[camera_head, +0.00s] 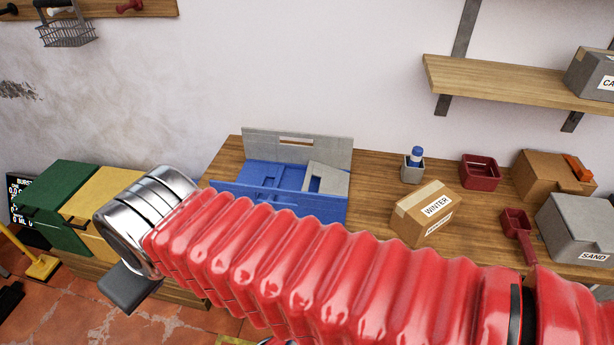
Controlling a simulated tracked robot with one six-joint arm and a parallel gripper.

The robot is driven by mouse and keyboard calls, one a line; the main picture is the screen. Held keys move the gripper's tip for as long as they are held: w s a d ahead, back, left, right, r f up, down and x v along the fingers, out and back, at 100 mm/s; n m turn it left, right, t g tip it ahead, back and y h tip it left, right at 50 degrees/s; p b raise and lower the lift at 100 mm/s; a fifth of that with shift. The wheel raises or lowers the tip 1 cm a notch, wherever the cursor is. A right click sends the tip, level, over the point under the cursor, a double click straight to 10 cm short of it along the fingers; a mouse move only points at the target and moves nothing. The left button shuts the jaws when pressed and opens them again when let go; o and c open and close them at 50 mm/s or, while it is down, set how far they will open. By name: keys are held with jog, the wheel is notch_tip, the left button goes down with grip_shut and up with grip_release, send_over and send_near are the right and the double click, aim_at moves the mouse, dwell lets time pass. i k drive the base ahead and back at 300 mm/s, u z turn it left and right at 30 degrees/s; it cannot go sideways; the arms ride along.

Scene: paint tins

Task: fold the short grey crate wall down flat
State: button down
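The folding crate stands on the wooden bench (380,180). Its long grey wall (262,140) is upright at the back, and its long blue wall (300,205) runs along the front. The short grey wall (336,181), with a handle slot, is at the crate's right end. It leans inward over the blue floor; its exact tilt is hard to tell. A blue panel (262,172) lies low inside at the left. My red arm crosses in front and hides part of the front wall. A dark grey part of my gripper (130,288) shows below the silver wrist, left of the crate; its fingers cannot be made out.
Green (62,205) and yellow (100,205) boxes are at left. A shelf (510,82) hangs at upper right.

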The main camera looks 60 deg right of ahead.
aim_at(335, 182)
jog(key=u, duration=0.05)
jog(key=k, duration=1.25)
jog(key=z, duration=0.35)
jog(key=i, duration=1)
jog(key=z, duration=0.05)
